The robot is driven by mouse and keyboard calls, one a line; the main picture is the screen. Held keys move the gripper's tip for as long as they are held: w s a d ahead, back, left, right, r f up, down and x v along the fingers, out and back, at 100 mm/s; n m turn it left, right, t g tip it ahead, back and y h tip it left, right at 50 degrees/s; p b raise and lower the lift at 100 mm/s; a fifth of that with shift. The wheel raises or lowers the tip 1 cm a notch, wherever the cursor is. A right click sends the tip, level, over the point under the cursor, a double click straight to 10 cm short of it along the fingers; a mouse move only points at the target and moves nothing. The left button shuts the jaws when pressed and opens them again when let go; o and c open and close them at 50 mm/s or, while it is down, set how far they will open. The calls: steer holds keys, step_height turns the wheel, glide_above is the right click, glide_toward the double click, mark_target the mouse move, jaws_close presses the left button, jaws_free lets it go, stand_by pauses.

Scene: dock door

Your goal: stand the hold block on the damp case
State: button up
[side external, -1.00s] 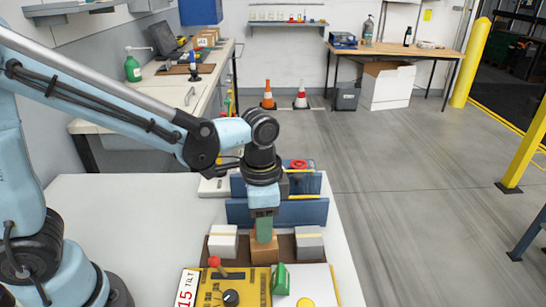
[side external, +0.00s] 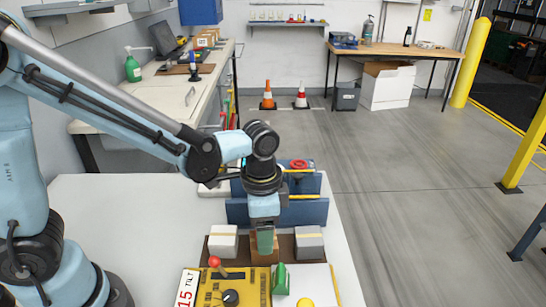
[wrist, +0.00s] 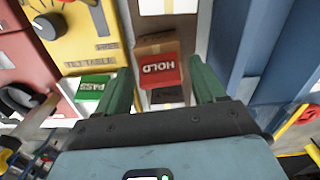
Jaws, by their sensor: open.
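The hold block (wrist: 159,71) shows in the wrist view as a red face marked HOLD, between my two green fingers. It overlaps a brown taped case (wrist: 155,44); I cannot tell whether it rests on it. My gripper (wrist: 163,72) is open, a finger on either side of the block with gaps visible. In the side view my gripper (side external: 265,251) is low over the middle brown case (side external: 256,243), hiding part of it, and the hold block cannot be made out. A white case (side external: 222,241) stands left, a grey-white case (side external: 309,243) right. No label shows which case is damp.
A yellow tilt table panel (side external: 232,283) with a red-knobbed lever and a green PASS block (side external: 281,279) stand at the near side. Blue upright panels (side external: 290,212) stand just behind the cases. The white tabletop (side external: 130,215) left of them is clear.

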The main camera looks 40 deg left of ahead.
steer(key=shift+r, duration=0.1)
step_height(320, 180, up, 11)
steer(key=s+a+f+n+t, duration=0.2)
steer(key=a+n+t, duration=0.5)
steer(key=a, duration=0.4)
steer(key=shift+s+f+n, duration=0.15)
steer(key=shift+s+n, duration=0.25)
steer(key=shift+s, duration=0.25)
stand_by(0.5)
